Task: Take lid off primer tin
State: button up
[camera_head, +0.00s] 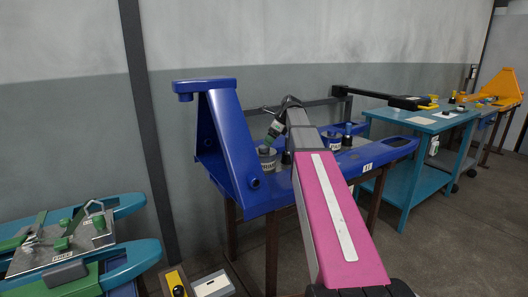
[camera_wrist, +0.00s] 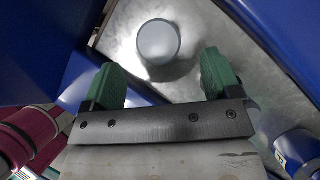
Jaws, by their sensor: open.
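A small tin (camera_head: 267,158) with a pale body and dark marks on its label stands on the blue bench at the left, beside the blue upright. My gripper (camera_head: 272,134) is just above it, pointing down. In the wrist view a plain grey round top (camera_wrist: 158,38), apparently this tin's lid, lies ahead of my open green fingers (camera_wrist: 162,70). It is centred between them with no visible contact. A second similar tin (camera_head: 333,141) stands further right on the bench. I cannot read either label.
A blue upright (camera_head: 225,140) stands close to the left of my gripper. A dark bottle (camera_head: 286,158) is near the first tin, and a blue bottle (camera_head: 347,138) is by the second. A teal table (camera_head: 405,175) stands to the right.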

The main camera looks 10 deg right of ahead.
aim_at(264, 146)
jog(key=x, duration=0.4)
jog(key=shift+a+f, duration=0.15)
jog(key=shift+a, duration=0.1)
jog(key=c, duration=1)
